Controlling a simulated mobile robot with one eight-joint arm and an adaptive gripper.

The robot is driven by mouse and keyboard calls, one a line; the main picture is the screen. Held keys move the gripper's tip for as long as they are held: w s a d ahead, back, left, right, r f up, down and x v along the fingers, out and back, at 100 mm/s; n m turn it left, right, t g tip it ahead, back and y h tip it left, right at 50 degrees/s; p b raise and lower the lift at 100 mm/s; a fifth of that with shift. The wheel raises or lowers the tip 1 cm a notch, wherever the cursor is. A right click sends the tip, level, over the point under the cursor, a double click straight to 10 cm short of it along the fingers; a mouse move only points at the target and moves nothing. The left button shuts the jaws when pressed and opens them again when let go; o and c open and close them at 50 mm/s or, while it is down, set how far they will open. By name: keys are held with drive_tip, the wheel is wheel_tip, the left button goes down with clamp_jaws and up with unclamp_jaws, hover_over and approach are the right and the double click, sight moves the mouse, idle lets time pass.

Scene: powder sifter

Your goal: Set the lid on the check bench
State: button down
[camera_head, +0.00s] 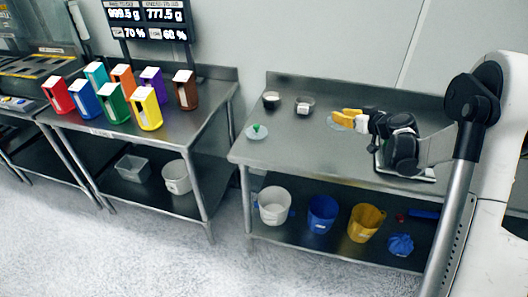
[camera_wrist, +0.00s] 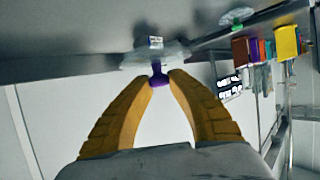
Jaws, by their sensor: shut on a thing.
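My gripper (camera_head: 340,119) reaches in from the right over the right-hand steel bench (camera_head: 290,150). Its yellow fingers (camera_wrist: 160,85) are closed around the purple knob (camera_wrist: 159,77) of a clear round lid (camera_wrist: 150,56). In the head view the lid (camera_head: 334,124) shows as a pale disc at the fingertips, level with or just over the bench top; I cannot tell whether it touches. A second clear lid with a green knob (camera_head: 257,131) lies at the bench's left front; it also shows in the wrist view (camera_wrist: 238,17).
A dark-filled cup (camera_head: 271,99) and a small clear container (camera_head: 304,105) stand at the bench's back left. A flat metal device (camera_head: 412,172) sits under my arm. Colored bins (camera_head: 112,103) stand on the left bench. The bench's front middle is clear.

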drive_tip(key=a+f+b, duration=0.1)
drive_tip(key=a+f, duration=0.1)
drive_tip(key=a, duration=0.1)
drive_tip(key=w+a+f+b, duration=0.1)
drive_tip(key=a+f, duration=0.1)
drive_tip(key=a, duration=0.2)
drive_tip(key=a+f+b, duration=0.2)
drive_tip(key=a+f, duration=0.1)
drive_tip(key=a, duration=0.1)
drive_tip(key=shift+w, duration=0.15)
drive_tip(key=shift+f+b, duration=1)
drive_tip(key=shift+f, duration=0.95)
drive_tip(key=shift+f, duration=0.25)
drive_tip(key=c, duration=1.3)
unclamp_jaws()
drive_tip(key=shift+r, duration=0.1)
drive_tip(key=shift+c, duration=0.2)
